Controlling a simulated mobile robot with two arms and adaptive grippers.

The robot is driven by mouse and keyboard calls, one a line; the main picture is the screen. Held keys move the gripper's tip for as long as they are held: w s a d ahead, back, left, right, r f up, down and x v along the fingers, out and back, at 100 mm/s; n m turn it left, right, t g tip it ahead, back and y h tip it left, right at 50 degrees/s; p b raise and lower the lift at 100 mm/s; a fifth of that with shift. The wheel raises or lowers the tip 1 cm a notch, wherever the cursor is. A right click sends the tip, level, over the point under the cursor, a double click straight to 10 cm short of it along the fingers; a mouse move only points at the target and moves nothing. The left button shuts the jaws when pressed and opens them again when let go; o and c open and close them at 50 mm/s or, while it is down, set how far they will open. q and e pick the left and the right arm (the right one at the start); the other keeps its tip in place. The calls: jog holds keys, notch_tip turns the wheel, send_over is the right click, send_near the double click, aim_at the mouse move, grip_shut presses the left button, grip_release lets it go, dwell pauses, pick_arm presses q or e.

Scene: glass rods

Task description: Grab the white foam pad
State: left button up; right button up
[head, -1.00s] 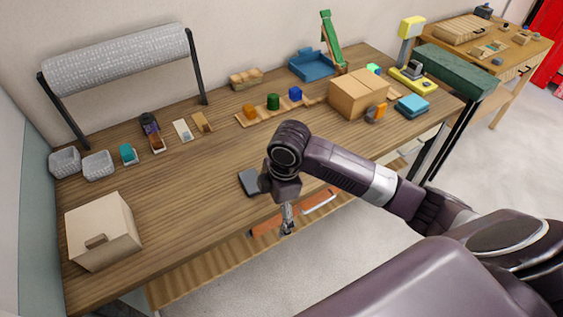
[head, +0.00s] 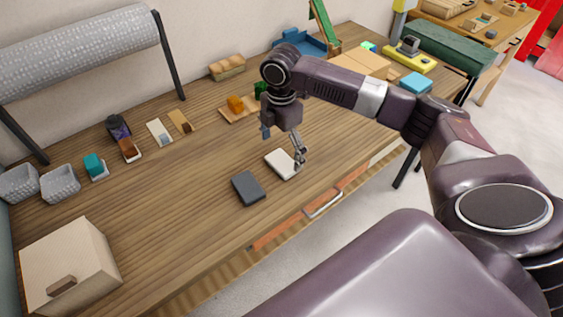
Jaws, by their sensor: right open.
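The white foam pad (head: 280,166) lies flat on the wooden table near its front edge, in the middle of the head view. My right gripper (head: 300,161) points down at the pad's right side and covers part of that side. Its jaws are open. I cannot tell whether the fingers touch the pad. My left gripper is not in view.
A dark grey pad (head: 248,188) lies just left of the white one. A beige box (head: 68,265) stands at the front left.

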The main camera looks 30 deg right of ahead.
aim_at(279, 163)
jog(key=shift+a+f, duration=0.1)
jog(key=shift+f, duration=0.55)
jog(key=f, duration=0.1)
jog(key=f+p, duration=0.1)
jog(key=shift+w+a+f, duration=0.1)
jog(key=shift+w+f, duration=0.3)
jog(key=shift+f, duration=0.5)
jog(key=c, duration=1)
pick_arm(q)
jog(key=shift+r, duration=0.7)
pick_arm(e)
jog(key=shift+c, duration=0.2)
jog(key=shift+r, duration=0.1)
